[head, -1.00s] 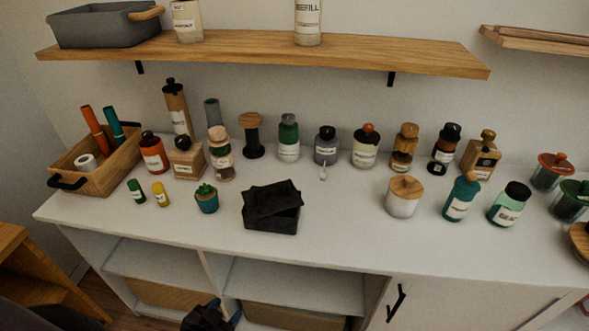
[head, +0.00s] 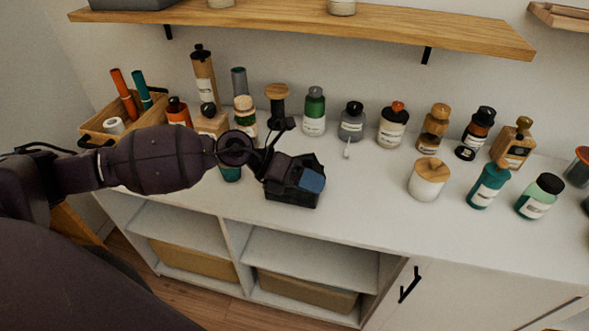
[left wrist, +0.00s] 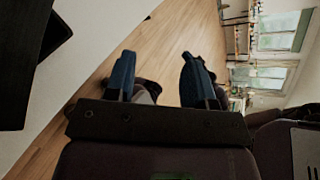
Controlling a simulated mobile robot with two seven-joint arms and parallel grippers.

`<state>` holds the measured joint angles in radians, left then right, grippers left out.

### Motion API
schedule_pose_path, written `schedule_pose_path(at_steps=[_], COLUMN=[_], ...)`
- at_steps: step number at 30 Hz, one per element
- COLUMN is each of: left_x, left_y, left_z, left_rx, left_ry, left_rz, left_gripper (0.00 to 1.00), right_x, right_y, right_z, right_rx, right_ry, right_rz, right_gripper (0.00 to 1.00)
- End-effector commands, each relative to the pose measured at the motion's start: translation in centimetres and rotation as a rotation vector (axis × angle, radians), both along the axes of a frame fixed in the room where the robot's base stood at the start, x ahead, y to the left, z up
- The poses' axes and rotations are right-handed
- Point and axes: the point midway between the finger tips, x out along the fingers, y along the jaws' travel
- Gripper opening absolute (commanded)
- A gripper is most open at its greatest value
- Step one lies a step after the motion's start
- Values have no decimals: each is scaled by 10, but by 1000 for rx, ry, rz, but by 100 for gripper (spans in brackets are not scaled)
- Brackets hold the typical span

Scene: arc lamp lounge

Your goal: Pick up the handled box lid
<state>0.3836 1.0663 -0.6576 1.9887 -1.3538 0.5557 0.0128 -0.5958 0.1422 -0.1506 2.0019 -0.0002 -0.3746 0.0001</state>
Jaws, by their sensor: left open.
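The black lid (head: 312,161) lies on a black open box (head: 292,199) on the white cabinet top, mostly hidden behind my left gripper in the head view. The handle cannot be made out. My left gripper (head: 302,179) is in front of the box in that view, with a blue fingertip showing over it. In the left wrist view the left gripper (left wrist: 158,78) is open with nothing between its blue-tipped fingers, and black parts of the box or lid (left wrist: 22,65) show at the left edge, apart from the fingers. My right gripper is not in view.
A wooden-lidded white jar (head: 428,180) stands to the right. A wooden tray (head: 98,128) is at the left. A wooden shelf (head: 300,27) hangs above. The cabinet top between box and white jar is clear.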

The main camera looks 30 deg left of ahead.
Motion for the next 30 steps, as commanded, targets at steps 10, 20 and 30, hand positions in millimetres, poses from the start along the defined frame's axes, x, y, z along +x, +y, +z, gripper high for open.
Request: schedule_pose_path(at_steps=[10, 20, 30], left_x=[46, 62, 75], left_y=[103, 114, 101], left_z=[36, 26, -2], left_rx=[686, 790, 789], left_ry=[-251, -278, -278], left_rz=[-163, -171, -169], left_gripper=[49, 49, 49], right_x=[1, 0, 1], right_y=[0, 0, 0], right_z=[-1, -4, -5], right_rx=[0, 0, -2], right_ry=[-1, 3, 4], right_rz=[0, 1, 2], right_gripper=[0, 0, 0])
